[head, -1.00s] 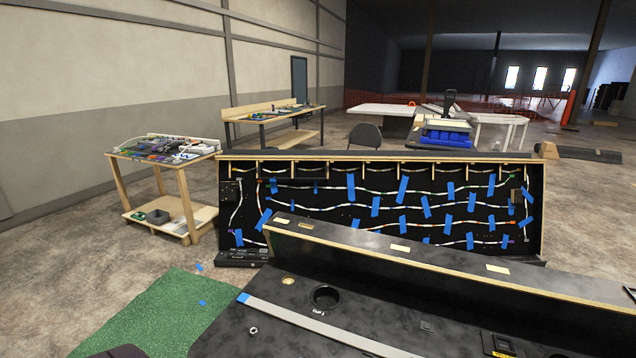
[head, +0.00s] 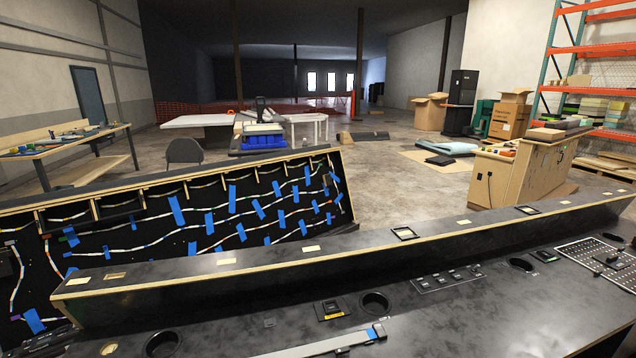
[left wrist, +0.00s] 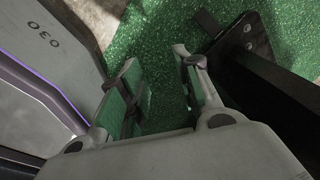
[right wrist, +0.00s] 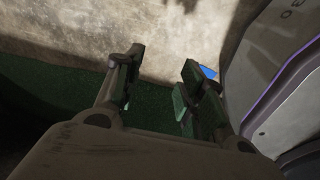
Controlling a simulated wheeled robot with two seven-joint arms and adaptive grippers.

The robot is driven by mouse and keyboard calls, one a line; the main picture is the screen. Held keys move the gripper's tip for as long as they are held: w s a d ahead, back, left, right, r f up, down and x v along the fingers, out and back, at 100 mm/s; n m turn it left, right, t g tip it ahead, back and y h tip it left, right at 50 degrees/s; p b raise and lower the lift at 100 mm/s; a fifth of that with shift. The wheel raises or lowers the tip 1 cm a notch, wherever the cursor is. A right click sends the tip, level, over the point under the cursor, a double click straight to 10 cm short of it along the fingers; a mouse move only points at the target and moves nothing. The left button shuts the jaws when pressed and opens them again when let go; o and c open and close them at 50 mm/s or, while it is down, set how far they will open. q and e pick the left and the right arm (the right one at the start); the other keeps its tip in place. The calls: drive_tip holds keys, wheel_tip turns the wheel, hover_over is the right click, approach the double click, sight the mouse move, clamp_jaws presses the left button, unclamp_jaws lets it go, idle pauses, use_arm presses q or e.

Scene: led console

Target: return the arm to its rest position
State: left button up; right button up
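My left gripper (left wrist: 158,92) shows in the left wrist view with its two fingers apart and nothing between them. Green mat (left wrist: 150,40) lies below it, and my grey body is at the left. My right gripper (right wrist: 160,88) shows in the right wrist view, also with fingers apart and empty, above dark green mat and pale floor. My grey body is at the right there. Neither gripper is in the head view. The black console (head: 440,240) with its long raised ledge fills the front of the head view, clear of any gripper.
A black LED panel with blue tape (head: 150,240) leans behind the console. A black leg with a foot (left wrist: 248,45) stands close right of the left gripper.

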use_arm(q)
drive_tip(key=d+h, duration=0.1)
drive_tip(key=d, duration=0.7)
drive_tip(key=shift+d+f+g, duration=0.25)
drive_tip(key=shift+f+g, duration=0.05)
use_arm(e)
drive_tip(key=s+a+f+y, duration=0.1)
drive_tip(key=s+a, duration=0.2)
drive_tip(key=a, duration=0.3)
drive_tip(key=shift+s+a+f+g, duration=0.15)
drive_tip(key=shift+s+a+g, duration=0.15)
drive_tip(key=shift+a, duration=0.1)
drive_tip(key=shift+w, duration=0.1)
